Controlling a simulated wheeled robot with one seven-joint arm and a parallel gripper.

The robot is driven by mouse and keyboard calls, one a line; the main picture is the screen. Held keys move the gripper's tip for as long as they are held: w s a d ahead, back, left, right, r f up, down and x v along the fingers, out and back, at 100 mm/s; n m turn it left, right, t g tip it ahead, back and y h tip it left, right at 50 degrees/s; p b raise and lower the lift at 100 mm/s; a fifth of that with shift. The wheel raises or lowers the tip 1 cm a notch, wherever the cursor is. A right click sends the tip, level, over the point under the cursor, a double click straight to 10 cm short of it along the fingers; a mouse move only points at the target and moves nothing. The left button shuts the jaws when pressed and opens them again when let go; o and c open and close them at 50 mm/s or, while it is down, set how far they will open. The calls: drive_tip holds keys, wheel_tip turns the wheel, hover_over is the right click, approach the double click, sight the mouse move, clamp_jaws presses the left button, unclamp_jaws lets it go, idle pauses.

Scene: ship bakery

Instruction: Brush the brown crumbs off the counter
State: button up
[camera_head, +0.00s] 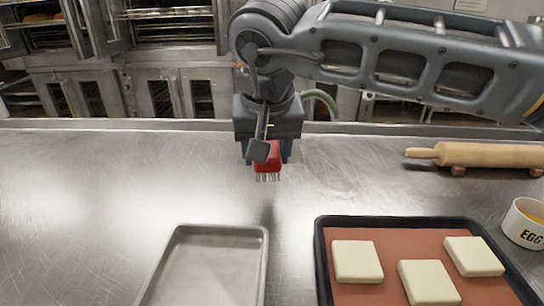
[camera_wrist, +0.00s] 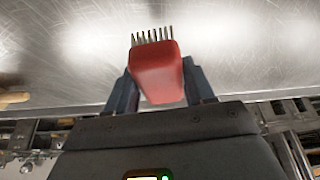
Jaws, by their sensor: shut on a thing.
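My gripper (camera_head: 266,152) is above the metal counter (camera_head: 90,190), near its back edge, and is shut on a red brush (camera_head: 268,158). The brush points down with its pale bristles below the red body. In the wrist view the red brush (camera_wrist: 158,72) sits between my two fingers, bristles pointing away from me. The bristles look clear of the counter, though the exact gap is hard to tell. I cannot make out any brown crumbs on the counter in either view.
A grey metal tray (camera_head: 262,240) lies at the front middle. A dark-rimmed tray (camera_head: 322,262) with three pale square pieces lies right of it. A rolling pin (camera_head: 490,155) rests at the right, and a white bowl marked EGG (camera_head: 521,232) stands below it. The counter's left side is clear.

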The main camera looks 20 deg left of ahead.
drive_tip(key=shift+r+p, duration=0.4)
drive_tip(key=shift+r, duration=0.8)
